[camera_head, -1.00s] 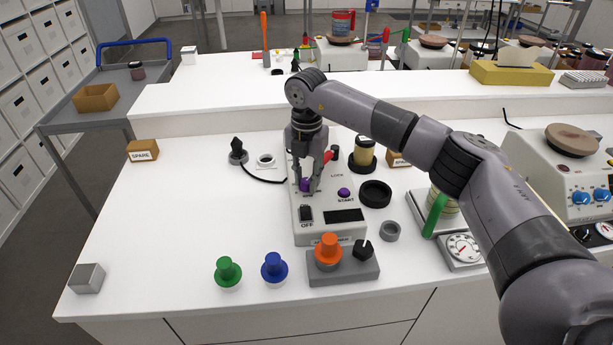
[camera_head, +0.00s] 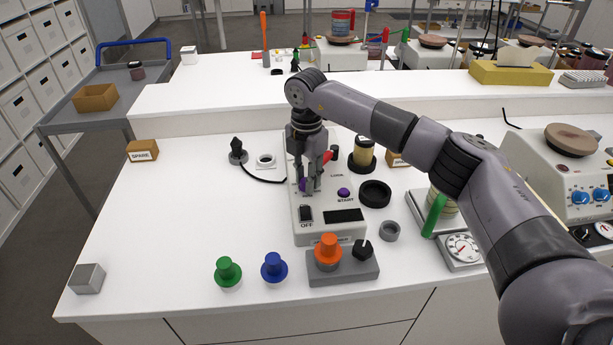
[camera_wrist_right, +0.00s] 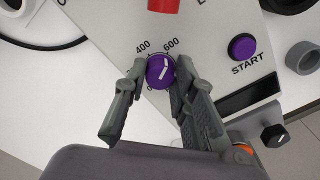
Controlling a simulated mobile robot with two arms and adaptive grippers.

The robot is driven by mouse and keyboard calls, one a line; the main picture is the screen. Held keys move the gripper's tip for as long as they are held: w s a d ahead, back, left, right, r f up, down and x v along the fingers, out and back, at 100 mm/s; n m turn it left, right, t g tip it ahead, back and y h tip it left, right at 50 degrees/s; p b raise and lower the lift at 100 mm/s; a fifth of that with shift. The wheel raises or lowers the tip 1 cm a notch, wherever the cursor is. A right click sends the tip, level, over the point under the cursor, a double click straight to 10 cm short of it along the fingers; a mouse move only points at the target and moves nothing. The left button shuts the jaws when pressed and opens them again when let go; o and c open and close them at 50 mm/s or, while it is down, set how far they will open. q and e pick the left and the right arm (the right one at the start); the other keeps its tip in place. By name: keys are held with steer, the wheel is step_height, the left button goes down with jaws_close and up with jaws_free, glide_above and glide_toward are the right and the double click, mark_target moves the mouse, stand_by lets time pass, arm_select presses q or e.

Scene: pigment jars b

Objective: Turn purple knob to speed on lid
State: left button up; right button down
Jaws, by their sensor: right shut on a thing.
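The purple knob (camera_wrist_right: 160,71) is on the sloped face of a white device (camera_head: 301,226), with 400 and 600 printed above it. Its white pointer line points up and slightly right, toward the 600 side in the wrist view. My right gripper (camera_wrist_right: 161,67) has one finger on each side of the knob and is shut on it. In the head view my right gripper (camera_head: 311,183) comes down from above and partly hides the knob (camera_head: 303,185). My left gripper is not in view.
A purple START button (camera_wrist_right: 242,46) and a red part (camera_wrist_right: 163,5) are close to the fingers. A black ring (camera_head: 375,193) lies right of the device. The table's left side is mostly clear.

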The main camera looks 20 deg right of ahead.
steer(key=shift+w+r, duration=0.1)
steer(key=shift+r, duration=0.05)
steer(key=c, duration=1.7)
jaws_free()
steer(key=o, duration=0.4)
step_height(320, 180, up, 12)
steer(key=shift+f, duration=0.1)
